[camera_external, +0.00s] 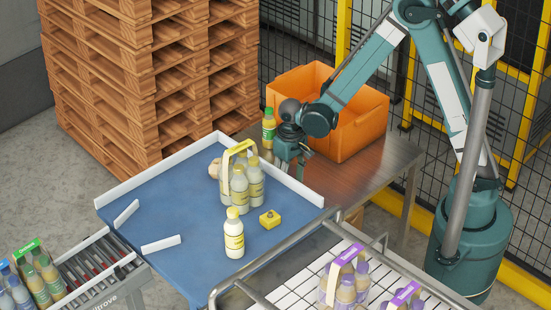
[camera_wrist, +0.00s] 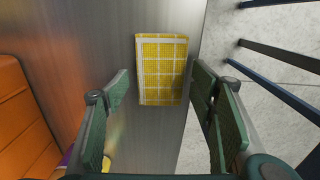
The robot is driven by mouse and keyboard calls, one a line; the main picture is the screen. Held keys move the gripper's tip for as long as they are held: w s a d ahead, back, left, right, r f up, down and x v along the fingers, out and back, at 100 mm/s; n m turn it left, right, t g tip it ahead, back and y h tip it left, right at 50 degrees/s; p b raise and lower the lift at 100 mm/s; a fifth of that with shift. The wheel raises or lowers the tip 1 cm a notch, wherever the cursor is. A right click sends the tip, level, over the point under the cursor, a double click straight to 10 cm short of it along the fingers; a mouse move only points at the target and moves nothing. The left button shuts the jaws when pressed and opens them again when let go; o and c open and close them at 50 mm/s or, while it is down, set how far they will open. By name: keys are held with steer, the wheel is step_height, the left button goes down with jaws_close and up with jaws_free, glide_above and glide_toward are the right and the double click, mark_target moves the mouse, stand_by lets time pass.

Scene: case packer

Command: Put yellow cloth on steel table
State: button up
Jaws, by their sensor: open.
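The yellow cloth (camera_wrist: 162,70), with a white grid pattern, shows in the wrist view ahead of and between my fingers. It appears to lie flat on the steel table (camera_wrist: 110,35), close to the table's right edge. I cannot make out the cloth in the external view. My gripper (camera_wrist: 164,105) is open, its two green fingers wide apart with nothing gripped between them. In the external view my gripper (camera_external: 296,165) is low over the left part of the steel table (camera_external: 375,170), beside the white rim of the blue table.
An orange crate (camera_external: 350,120) stands at the back of the steel table. A green-labelled bottle (camera_external: 268,128) is left of my gripper. A metal rail (camera_external: 290,265) runs in front.

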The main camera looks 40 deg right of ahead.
step_height(320, 180, up, 10)
steer(key=shift+r, duration=0.25)
stand_by(0.5)
stand_by(0.6)
steer(key=shift+r, duration=0.1)
steer(key=s+d+r+t, duration=0.2)
steer(key=s+d+r, duration=0.1)
steer(key=d+r, duration=0.4)
steer(key=s+d+r+t, duration=0.1)
steer(key=s+d+r, duration=0.3)
steer(key=d+r, duration=0.3)
steer(key=s+d+r+t, duration=0.4)
steer(key=s+d+r, duration=0.1)
steer(key=s+d, duration=0.7)
